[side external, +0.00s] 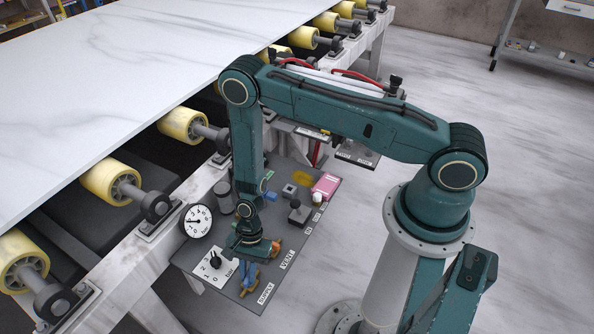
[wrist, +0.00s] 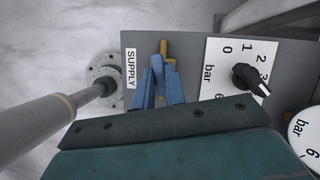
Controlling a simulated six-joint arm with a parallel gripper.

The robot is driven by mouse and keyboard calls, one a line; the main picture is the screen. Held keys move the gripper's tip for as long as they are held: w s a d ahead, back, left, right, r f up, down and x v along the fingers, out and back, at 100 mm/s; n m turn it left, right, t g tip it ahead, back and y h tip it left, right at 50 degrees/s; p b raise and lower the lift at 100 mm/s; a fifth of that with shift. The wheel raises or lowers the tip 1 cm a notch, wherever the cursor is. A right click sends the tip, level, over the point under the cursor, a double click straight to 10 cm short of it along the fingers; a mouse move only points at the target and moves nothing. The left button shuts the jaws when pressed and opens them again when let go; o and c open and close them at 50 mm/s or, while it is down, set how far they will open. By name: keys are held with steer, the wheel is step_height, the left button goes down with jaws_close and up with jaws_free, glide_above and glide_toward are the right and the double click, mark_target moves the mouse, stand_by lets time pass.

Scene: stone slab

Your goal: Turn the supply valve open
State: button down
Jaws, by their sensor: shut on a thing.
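The supply valve has a brass-yellow body (wrist: 164,47) and a blue lever (wrist: 157,66), beside the SUPPLY label (wrist: 130,69) in the wrist view. My gripper (wrist: 158,78) has its two blue fingers on either side of the lever and is shut on it. The fingers hide the lower part of the lever and much of the valve body. In the side view my gripper (side external: 248,274) points down at the panel's near end, by the SUPPLY label (side external: 265,293); the valve is mostly hidden there.

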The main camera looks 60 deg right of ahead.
steer(key=shift+s+m+t, duration=0.1)
steer(key=shift+m+t, duration=0.4)
steer(key=shift+m, duration=0.8)
steer(key=c, duration=1.4)
jaws_free()
steer(key=shift+c, duration=0.2)
steer(key=shift+r, duration=0.15)
steer(key=v, duration=1.3)
steer(key=shift+d+r, duration=0.2)
steer(key=shift+d, duration=0.1)
steer(key=shift+r, duration=0.15)
